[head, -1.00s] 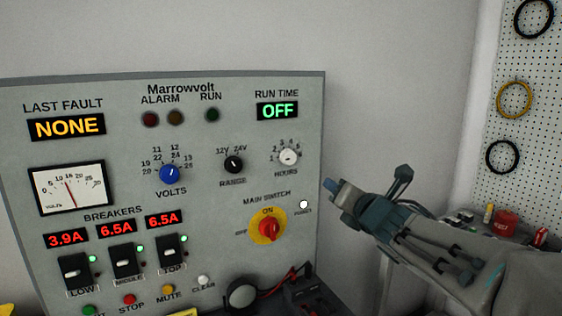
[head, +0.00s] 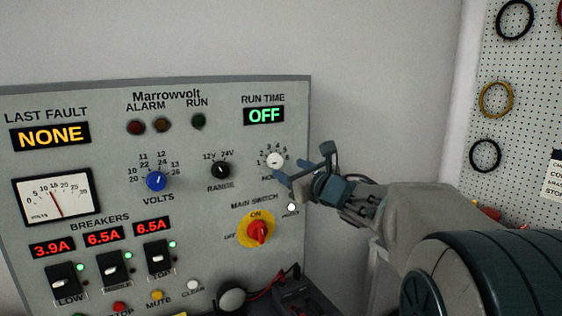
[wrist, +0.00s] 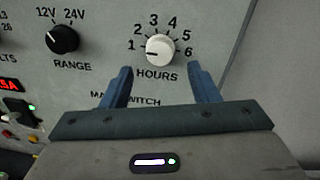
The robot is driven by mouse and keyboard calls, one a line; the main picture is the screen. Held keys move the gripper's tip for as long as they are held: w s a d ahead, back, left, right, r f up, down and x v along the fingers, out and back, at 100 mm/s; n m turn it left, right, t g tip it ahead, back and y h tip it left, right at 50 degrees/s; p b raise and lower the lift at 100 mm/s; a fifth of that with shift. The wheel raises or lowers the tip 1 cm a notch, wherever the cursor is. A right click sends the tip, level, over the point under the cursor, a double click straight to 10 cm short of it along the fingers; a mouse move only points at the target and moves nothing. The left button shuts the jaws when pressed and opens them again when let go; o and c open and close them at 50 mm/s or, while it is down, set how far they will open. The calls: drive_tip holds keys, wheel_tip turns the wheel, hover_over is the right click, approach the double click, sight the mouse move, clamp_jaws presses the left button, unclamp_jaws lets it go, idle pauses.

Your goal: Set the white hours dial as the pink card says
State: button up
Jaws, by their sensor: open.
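The white hours dial (head: 275,160) is at the upper right of the grey panel. In the wrist view the dial (wrist: 160,47) sits inside an arc of numbers from 1 to 6, above the word HOURS. My gripper (head: 302,161) is open and empty, just in front of and to the right of the dial in the head view. In the wrist view its blue fingers (wrist: 159,72) stand apart, one at each side below the dial, not touching it. The run time display (head: 264,115) reads OFF. No pink card shows in view.
The black range knob (head: 220,170) and blue volts knob (head: 156,181) are left of the dial. The red main switch (head: 258,231) and a white button (head: 291,207) are below. A pegboard (head: 515,110) with rings stands at the right.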

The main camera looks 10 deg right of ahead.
sight(278, 163)
drive_tip(key=shift+p+x, duration=0.6)
drive_tip(key=shift+x, duration=2.05)
drive_tip(key=c, duration=1)
